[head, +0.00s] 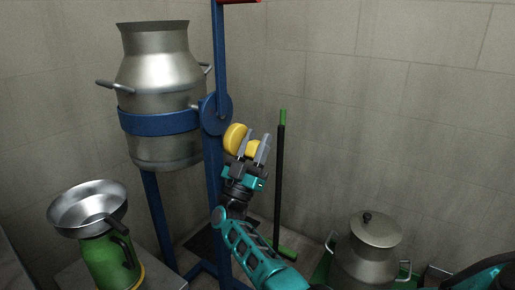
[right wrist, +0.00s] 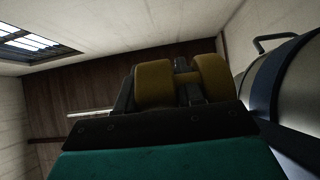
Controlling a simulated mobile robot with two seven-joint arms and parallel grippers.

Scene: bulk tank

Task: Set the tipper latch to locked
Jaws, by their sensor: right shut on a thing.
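The tipper is a blue frame (head: 212,165) with a round blue pivot plate (head: 216,114), and its blue band (head: 160,122) goes around a metal milk can (head: 160,70). The can stands upright. A yellow latch knob (head: 235,136) is just right of and below the pivot plate. My right gripper (head: 248,145) is shut on this knob, with yellow showing beside and between the grey fingers. The right wrist view also shows the yellow knob (right wrist: 154,85) at the fingers. The fingers hide where the knob joins the frame, so the latch's setting cannot be told. My left gripper is out of view.
A steel bowl (head: 87,206) sits on a green container (head: 108,262) at lower left. A dark pole with a green tip (head: 283,118) stands against the wall. A lidded metal can (head: 372,255) is at lower right. A red-ended lever (head: 240,2) tops the frame.

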